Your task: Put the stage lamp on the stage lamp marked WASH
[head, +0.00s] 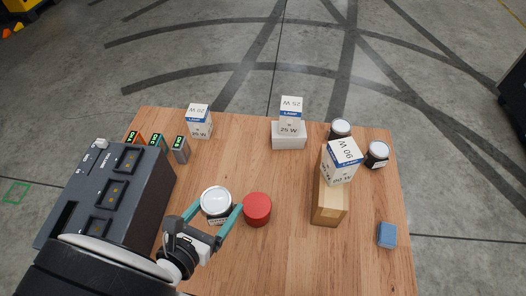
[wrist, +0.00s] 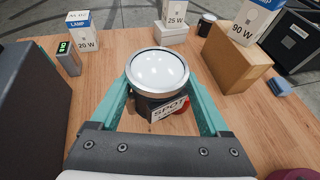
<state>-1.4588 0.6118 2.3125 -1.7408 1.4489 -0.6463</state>
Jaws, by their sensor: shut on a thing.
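My gripper (head: 213,213) is shut on a stage lamp (head: 215,199) with a round pale lens facing up. In the wrist view this held lamp (wrist: 158,72) sits between the teal fingers, and its label reads SPOT. Two more dark stage lamps with pale round tops stand at the back right of the table, one behind the 90 W box (head: 340,130) and one to its right (head: 377,154). Their labels are too small to read, so I cannot tell which is marked WASH. Whether the held lamp touches the table is unclear.
A red cylinder (head: 257,209) stands just right of the held lamp. A wooden block (head: 328,207) bears the 90 W box (head: 341,162). A white block (head: 289,141) bears a 25 W box; another lamp box (head: 198,121) stands back left. A dark switch unit (head: 150,175) is at left, a blue block (head: 387,235) at right.

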